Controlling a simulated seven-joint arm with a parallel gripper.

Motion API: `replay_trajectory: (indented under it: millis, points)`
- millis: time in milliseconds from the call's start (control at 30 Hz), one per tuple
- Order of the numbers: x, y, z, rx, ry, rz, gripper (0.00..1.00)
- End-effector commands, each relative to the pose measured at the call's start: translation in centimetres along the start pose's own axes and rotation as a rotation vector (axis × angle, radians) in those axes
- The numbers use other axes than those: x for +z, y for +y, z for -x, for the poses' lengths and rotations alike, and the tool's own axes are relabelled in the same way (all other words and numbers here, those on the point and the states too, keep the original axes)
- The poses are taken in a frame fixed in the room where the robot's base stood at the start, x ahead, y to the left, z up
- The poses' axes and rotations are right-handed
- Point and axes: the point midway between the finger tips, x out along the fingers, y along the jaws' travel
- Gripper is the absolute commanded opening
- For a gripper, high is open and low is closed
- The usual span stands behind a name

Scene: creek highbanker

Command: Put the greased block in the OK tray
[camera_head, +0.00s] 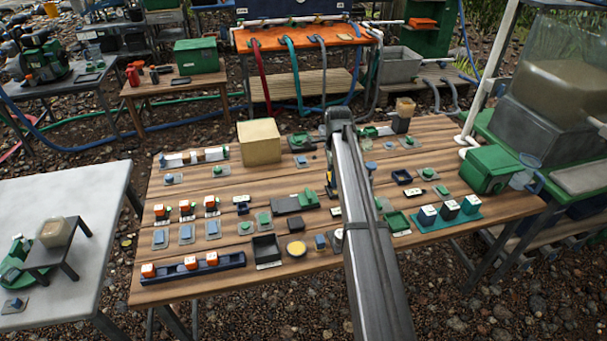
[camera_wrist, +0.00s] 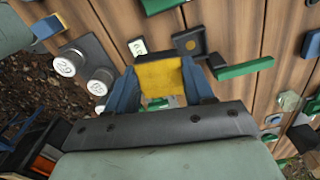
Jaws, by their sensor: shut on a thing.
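My gripper (camera_wrist: 161,72) has blue fingers in the wrist view, shut on a yellow block (camera_wrist: 160,82) held between them. Whether this block is greased cannot be told. In the head view my own arm hides most of the gripper and the block. A green tray (camera_head: 398,222) with a pale label sits just right of my arm on the wooden table. A black tray (camera_head: 265,247) with a pale label sits left of it. The labels are too small to read, so I cannot tell which is the OK tray.
The wooden table (camera_head: 172,278) is crowded with small blocks on plates. A round yellow-topped tin (camera_head: 296,249) stands right of the black tray. A dark blue rack (camera_head: 228,261) with orange-and-white pieces lies at the front left. A teal rack (camera_head: 466,214) and a green box (camera_head: 488,168) stand at right.

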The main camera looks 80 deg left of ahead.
Motion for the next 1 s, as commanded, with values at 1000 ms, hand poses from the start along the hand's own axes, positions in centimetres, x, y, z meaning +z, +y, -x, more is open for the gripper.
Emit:
replay_trajectory:
  millis: [1000]
  points:
    - [-19.7,11.2,-1.7,-0.003,0.0,0.077,0.22]
